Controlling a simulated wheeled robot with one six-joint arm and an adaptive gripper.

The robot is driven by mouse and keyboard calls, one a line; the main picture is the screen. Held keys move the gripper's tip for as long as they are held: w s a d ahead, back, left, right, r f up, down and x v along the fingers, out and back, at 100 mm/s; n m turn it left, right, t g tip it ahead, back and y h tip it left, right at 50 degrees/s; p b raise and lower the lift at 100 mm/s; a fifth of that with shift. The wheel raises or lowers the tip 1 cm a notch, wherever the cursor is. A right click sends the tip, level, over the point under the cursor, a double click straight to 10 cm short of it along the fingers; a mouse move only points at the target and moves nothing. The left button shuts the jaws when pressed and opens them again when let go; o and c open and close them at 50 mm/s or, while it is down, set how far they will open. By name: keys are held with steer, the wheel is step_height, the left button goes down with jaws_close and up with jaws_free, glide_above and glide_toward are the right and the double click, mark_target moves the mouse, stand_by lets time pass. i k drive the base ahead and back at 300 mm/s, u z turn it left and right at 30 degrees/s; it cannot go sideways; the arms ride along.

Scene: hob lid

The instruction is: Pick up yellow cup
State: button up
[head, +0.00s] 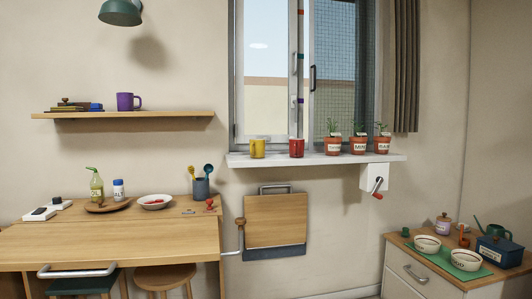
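The yellow cup (257,148) stands upright on the white windowsill (240,160), near its left end. A red cup (297,148) stands on the same sill just to its right, with a gap between them. My gripper is not in the head view, and nothing touches the yellow cup.
Several potted plants (358,145) stand further right on the sill. A white box with a red-handled crank (377,187) hangs below the sill. A folded wooden panel (275,220) is on the wall beneath. A wooden table (110,243) stands left, a cabinet (425,285) right.

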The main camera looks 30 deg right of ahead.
mark_target(257, 147)
steer(key=z, duration=0.5)
steer(key=i, duration=0.6)
steer(key=z, duration=0.5)
